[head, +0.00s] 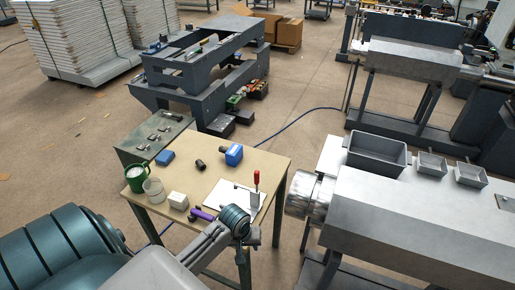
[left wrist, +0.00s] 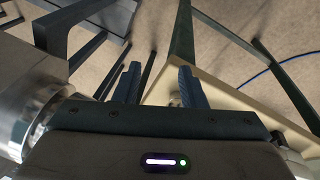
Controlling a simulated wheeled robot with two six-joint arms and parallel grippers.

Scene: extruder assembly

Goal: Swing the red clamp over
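The red clamp (head: 256,178) has an upright red handle and stands at the right part of the wooden table, by a white sheet (head: 228,197). My left arm reaches in from the bottom left, and its wrist (head: 236,221) is in front of the table's near right part, nearer the camera than the clamp. In the left wrist view my left gripper (left wrist: 160,76) is open, with nothing between its two dark fingers. That view shows a table edge and legs beyond the fingers, but no clamp. My right gripper is not in view.
A metal machine with a silver cylinder (head: 306,195) stands close on the right.

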